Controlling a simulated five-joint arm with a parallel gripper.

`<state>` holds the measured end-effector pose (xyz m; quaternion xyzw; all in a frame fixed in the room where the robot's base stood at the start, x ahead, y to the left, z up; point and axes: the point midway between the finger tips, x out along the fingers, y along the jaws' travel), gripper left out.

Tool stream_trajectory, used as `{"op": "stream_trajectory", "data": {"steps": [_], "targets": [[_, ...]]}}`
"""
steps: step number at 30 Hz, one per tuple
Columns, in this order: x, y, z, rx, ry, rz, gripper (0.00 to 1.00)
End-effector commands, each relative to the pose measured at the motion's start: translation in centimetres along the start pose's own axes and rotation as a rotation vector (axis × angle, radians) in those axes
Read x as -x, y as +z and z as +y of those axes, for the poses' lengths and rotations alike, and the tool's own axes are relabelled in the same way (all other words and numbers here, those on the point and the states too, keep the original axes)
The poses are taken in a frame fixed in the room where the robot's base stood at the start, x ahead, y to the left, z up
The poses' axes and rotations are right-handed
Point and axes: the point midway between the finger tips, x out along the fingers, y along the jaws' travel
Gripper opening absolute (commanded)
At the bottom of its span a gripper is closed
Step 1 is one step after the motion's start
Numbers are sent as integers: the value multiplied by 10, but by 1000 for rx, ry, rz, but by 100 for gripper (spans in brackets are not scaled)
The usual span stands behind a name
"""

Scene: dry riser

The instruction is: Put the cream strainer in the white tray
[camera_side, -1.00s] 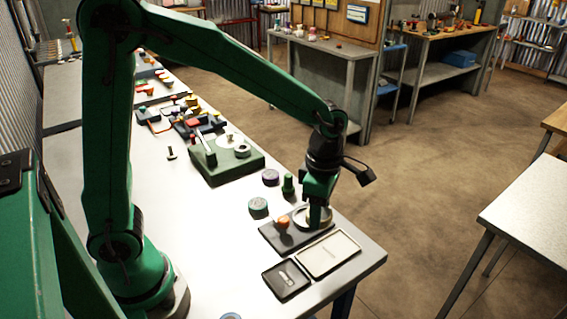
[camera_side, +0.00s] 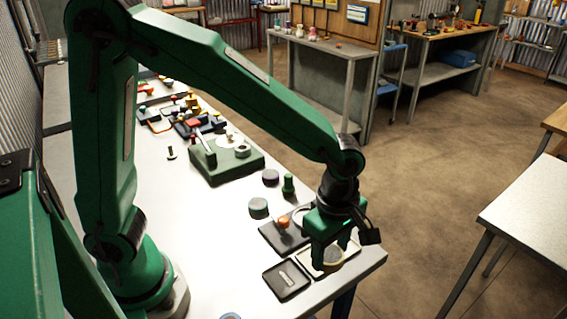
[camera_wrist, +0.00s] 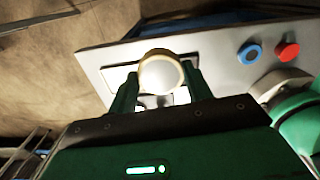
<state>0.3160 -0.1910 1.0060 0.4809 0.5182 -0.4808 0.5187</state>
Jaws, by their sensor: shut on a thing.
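The cream strainer (camera_side: 333,256) is round and pale, held between the two fingers of my gripper (camera_side: 331,253). In the wrist view the strainer (camera_wrist: 160,72) shows between the fingers (camera_wrist: 160,90), with a cream rim and a whitish middle. The white tray (camera_side: 318,274) is shallow, near the table's right corner. My gripper and the strainer are over this tray in the side view and hide much of it. I cannot tell whether the strainer touches the tray floor.
A dark block with an orange knob (camera_side: 283,224) and a pale ring (camera_side: 299,214) stands just behind the white tray. A black tray (camera_side: 287,281) lies to its left. A teal-sided puck (camera_side: 258,207) and a green peg (camera_side: 288,186) stand farther back.

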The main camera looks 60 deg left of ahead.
Motion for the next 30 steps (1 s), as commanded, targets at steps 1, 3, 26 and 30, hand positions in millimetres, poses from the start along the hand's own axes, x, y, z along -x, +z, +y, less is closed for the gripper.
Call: {"op": "stream_trajectory", "data": {"steps": [1,3,26,30], "targets": [[-1,-1,1,2,0,0,26],[-3,-4,4,4,-1,0,26],[-66,-70,85,5,-1,0,26],[-70,-74,90,4,0,0,26]]}}
